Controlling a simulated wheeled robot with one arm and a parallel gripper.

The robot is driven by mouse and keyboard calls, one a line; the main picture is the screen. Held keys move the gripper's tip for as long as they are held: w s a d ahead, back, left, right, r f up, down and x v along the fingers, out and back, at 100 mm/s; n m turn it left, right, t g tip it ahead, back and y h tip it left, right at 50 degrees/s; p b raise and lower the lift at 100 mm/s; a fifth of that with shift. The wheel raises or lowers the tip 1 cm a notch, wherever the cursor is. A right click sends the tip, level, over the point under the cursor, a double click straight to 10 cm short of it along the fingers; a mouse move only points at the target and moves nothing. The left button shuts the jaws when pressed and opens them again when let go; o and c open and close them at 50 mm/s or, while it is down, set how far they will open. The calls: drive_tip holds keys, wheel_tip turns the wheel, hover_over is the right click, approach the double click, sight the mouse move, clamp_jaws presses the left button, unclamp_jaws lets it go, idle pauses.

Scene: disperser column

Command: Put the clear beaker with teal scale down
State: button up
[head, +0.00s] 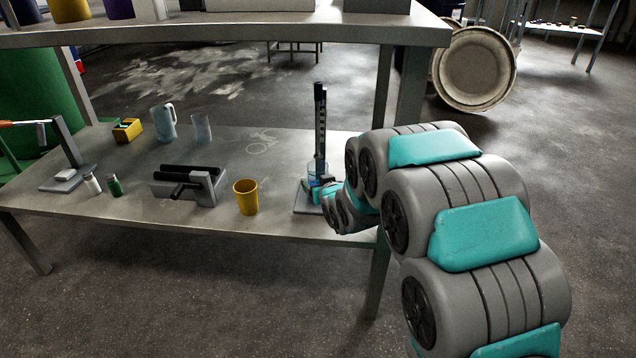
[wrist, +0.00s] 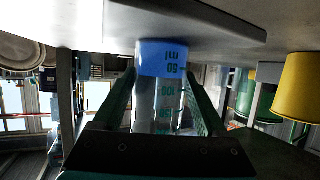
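The clear beaker with teal scale (wrist: 160,92) fills the space between my fingers in the wrist view, which looks upside down. Blue liquid sits at its bottom end. In the head view the beaker (head: 318,167) appears upright at the foot of the dark disperser column (head: 320,120), just above or on its grey base plate (head: 304,204); I cannot tell whether it touches. My gripper (wrist: 162,76) has one finger on each side of the beaker and appears shut on it. In the head view my arm partly hides the gripper and base.
A yellow cup (head: 246,197) stands left of the column on the grey table (head: 270,222). A grey holder (head: 190,186), small bottles (head: 114,185), a pitcher (head: 164,122) and a clear glass (head: 202,128) stand further left. A shelf (head: 230,30) overhangs the back. The table's middle back is clear.

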drive_tip(key=o, duration=0.3)
drive_tip(key=shift+r, duration=0.2)
drive_tip(key=v, duration=0.9)
drive_tip(key=shift+s, duration=0.15)
drive_tip(key=shift+b+v, duration=0.65)
drive_tip(key=shift+v, duration=0.65)
drive_tip(key=shift+d, duration=0.1)
